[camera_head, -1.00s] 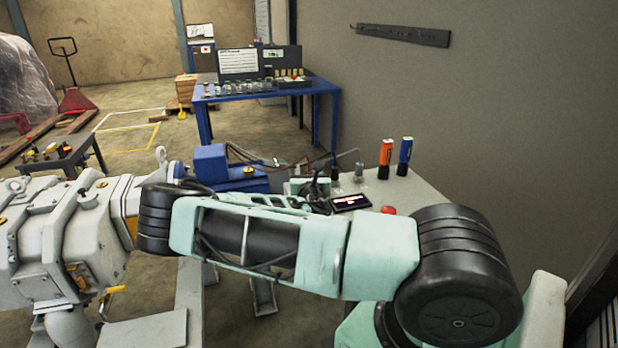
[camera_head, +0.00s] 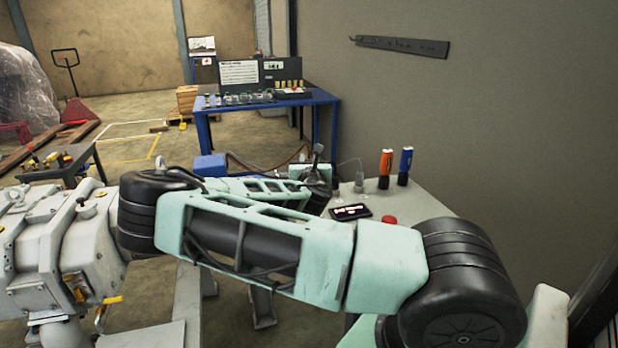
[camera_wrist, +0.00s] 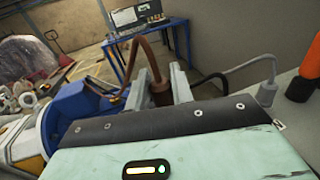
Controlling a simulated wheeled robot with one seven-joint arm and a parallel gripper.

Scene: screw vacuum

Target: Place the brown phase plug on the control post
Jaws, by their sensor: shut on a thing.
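The brown phase plug (camera_wrist: 160,94) is upright between the two grey fingers of my gripper (camera_wrist: 162,84) in the wrist view. The gripper is shut on it. The brown cable rises from its top and arches left to a blue machine (camera_wrist: 88,112). The plug's lower end is hidden behind my gripper's body. In the head view, the control post (camera_head: 430,205) has a grey top at the right of centre. My gripper (camera_head: 317,158) is by its far left edge there, mostly hidden behind my wrist. I cannot tell whether the plug touches the post.
On the post are a grey plug (camera_head: 359,184), an orange cylinder (camera_head: 386,164), a blue cylinder (camera_head: 405,165), a display (camera_head: 350,212) and a red button (camera_head: 389,220). A wall stands close on the right. A blue table (camera_head: 265,100) with equipment is behind.

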